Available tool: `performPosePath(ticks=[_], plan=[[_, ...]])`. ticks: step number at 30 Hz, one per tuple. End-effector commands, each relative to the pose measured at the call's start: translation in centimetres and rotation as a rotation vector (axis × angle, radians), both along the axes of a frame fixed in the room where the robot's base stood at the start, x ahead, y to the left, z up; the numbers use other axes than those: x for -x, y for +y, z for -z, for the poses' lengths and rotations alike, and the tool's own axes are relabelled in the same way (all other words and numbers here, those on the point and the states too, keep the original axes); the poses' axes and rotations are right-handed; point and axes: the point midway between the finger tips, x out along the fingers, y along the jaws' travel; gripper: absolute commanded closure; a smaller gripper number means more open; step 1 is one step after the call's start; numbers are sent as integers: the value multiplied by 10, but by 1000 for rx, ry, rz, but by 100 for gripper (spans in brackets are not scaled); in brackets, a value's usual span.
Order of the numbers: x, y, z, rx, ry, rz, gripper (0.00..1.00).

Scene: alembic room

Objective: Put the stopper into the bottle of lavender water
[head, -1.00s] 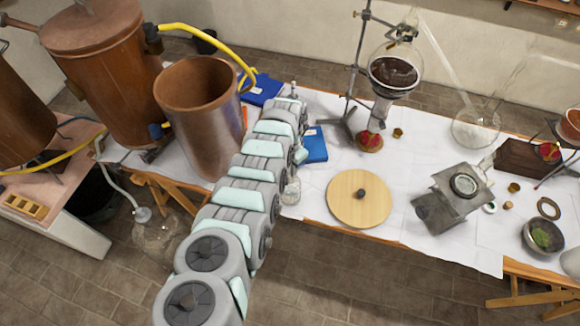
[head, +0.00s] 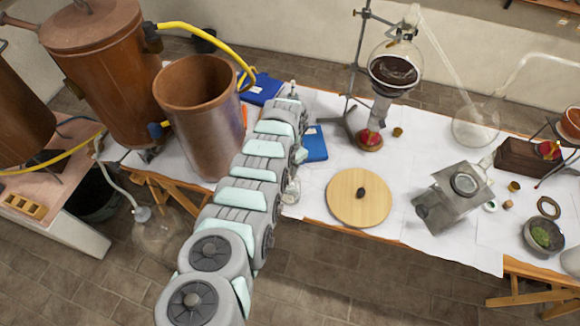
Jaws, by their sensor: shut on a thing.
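A small clear glass bottle (head: 291,190) stands at the table's front edge, just right of my arm and partly covered by it. It looks like the bottle of lavender water, but no label can be read. My gripper (head: 296,168) is mostly hidden behind my arm; only a small grey part shows, directly above the bottle's top. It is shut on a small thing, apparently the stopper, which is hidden. I cannot tell whether the stopper touches the bottle's neck.
A wooden lid (head: 345,210) with a dark knob lies right of the bottle. A copper pot (head: 195,120) stands close left of my arm. A blue book (head: 314,144) and a clamp stand (head: 355,125) are behind. A metal burner box (head: 450,200) is further right.

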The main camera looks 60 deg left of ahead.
Motion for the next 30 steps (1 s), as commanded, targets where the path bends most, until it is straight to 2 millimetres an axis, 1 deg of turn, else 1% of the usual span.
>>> performPosePath(ticks=[22, 23, 30], plan=[[1, 1, 4, 0, 0, -1, 100], [1, 1, 4, 0, 0, -1, 76], [1, 1, 4, 0, 0, -1, 56]])
